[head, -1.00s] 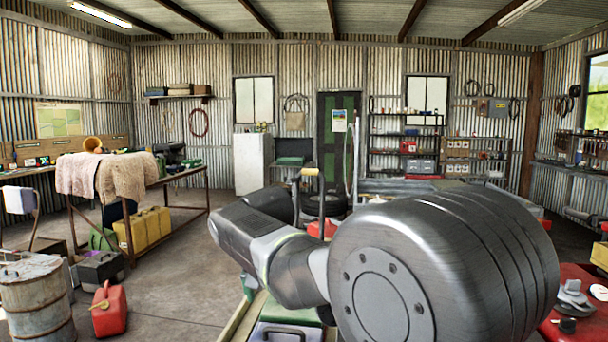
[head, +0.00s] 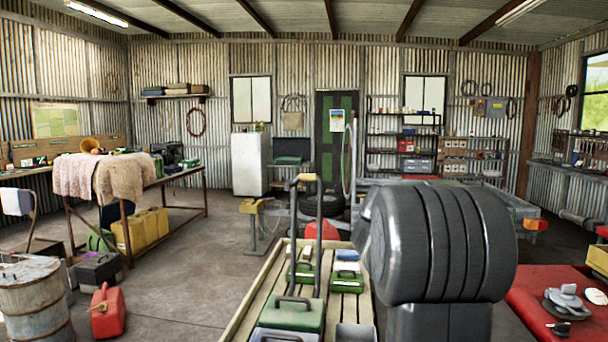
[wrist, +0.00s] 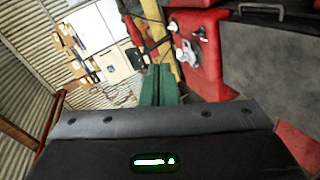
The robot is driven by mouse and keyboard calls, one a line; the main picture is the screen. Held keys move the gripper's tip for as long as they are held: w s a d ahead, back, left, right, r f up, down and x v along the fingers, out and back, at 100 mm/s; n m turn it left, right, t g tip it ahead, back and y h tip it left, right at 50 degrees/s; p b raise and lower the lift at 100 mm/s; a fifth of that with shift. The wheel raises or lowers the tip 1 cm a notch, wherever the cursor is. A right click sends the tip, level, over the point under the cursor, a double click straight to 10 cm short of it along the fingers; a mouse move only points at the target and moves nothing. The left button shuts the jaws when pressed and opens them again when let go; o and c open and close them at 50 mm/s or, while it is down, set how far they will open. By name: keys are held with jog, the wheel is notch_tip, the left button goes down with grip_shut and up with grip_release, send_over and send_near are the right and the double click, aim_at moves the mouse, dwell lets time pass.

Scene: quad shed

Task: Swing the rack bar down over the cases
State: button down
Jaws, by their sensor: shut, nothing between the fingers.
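The rack bar (head: 319,236) is a thin dark hoop with a tan grip (head: 304,178) at its top. It stands upright over the slatted wooden rack (head: 246,318) in the head view. A large green case (head: 292,314) with a dark handle sits on the slats, with smaller green cases (head: 301,272) and (head: 346,284) behind it. My gripper (wrist: 160,72) shows as green fingers in the wrist view, shut and empty. It points towards red bodywork, and I see no contact with the bar. In the head view my arm hides the gripper and the rack's right side.
A red surface (head: 545,300) with loose metal parts (head: 567,300) lies right of my arm. A red fuel can (head: 108,311) and a rusty drum (head: 35,300) stand on the left. A yellow-topped stand (head: 255,207) is behind the rack.

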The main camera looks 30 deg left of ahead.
jog(key=d+r+g+h, duration=0.1)
jog(key=d+r+h, duration=0.1)
jog(key=d, duration=0.4)
jog(key=d+r+m+g+h, duration=0.1)
jog(key=d+r+g+h, duration=0.1)
jog(key=d, duration=0.5)
notch_tip(320, 180, up, 3)
jog(key=shift+f+h+p, duration=0.2)
jog(key=shift+h+p, duration=0.15)
jog(key=shift+h, duration=0.45)
jog(key=shift+s, duration=0.15)
